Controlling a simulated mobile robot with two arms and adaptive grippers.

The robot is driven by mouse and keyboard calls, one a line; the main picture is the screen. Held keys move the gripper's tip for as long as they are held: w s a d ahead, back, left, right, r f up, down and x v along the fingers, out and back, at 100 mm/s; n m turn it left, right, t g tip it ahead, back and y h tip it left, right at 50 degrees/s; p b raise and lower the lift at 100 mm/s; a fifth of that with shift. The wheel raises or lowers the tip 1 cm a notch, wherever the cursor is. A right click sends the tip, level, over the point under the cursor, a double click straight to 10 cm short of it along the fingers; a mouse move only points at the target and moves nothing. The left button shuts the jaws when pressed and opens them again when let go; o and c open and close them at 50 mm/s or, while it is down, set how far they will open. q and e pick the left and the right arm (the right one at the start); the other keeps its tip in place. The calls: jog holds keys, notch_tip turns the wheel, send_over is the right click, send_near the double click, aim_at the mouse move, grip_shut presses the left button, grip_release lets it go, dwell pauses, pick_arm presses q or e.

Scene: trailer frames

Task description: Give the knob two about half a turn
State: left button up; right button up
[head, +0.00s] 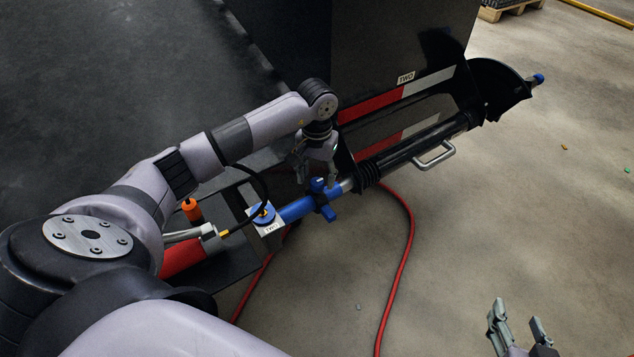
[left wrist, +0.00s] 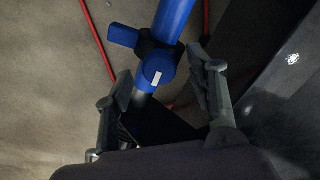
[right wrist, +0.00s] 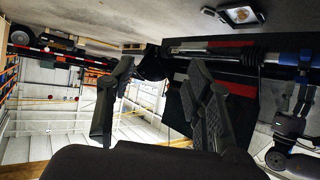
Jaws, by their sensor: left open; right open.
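A blue knob (head: 323,203) with arms sits on a blue tube at the middle of the head view. In the left wrist view the knob (left wrist: 157,73) shows a white mark on its round end, and a blue lever juts out to the left. My left gripper (head: 316,178) is open just above the knob, with one finger on each side; I see no clear contact. My right gripper (head: 518,318) is open and empty at the lower right, far from the knob.
A black ribbed shaft with a metal handle (head: 435,155) runs to the upper right. A dark trailer body (head: 385,40) with red and white strips stands behind. A red hose (head: 408,235) lies on the floor. The concrete floor on the right is mostly clear.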

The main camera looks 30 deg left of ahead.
pick_arm(q)
jog(key=shift+f, duration=0.95)
pick_arm(e)
jog(key=shift+w+a+r+t, duration=0.3)
jog(key=shift+w+r+t, duration=0.3)
jog(key=shift+r, duration=0.3)
pick_arm(q)
jog(key=shift+c, duration=0.5)
jog(key=c, duration=1)
jog(key=shift+c, duration=0.2)
